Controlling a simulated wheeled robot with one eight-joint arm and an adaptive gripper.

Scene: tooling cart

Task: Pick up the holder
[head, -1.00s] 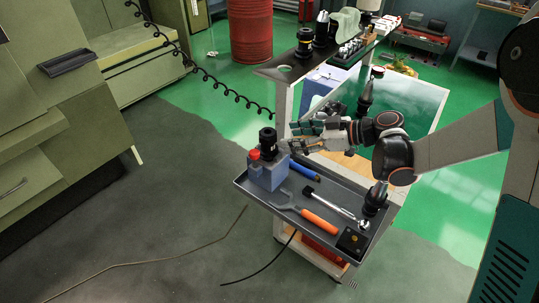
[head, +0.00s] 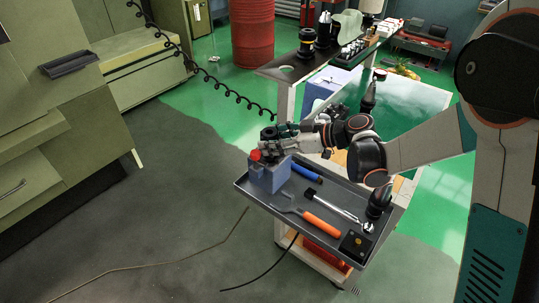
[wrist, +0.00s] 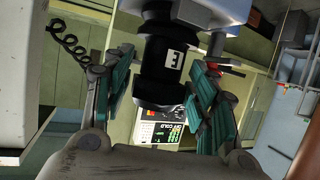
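The holder, a black ribbed cylinder with a white label, stands upright on a blue-grey block (head: 268,176) at the far left corner of the cart tray. In the head view, the holder (head: 267,133) is partly covered by my gripper (head: 278,139). In the wrist view, the holder (wrist: 163,68) is between the two teal-padded fingers of my gripper (wrist: 165,72). The fingers are spread, one on each side, with background showing between them and the holder. I cannot see a firm contact.
The tray (head: 280,213) also holds a red-capped item (head: 255,155), a blue tube (head: 307,172), an orange-handled tool (head: 321,224), a ratchet (head: 345,213) and another dark holder (head: 378,203). A shelf (head: 287,70) with more holders stands behind.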

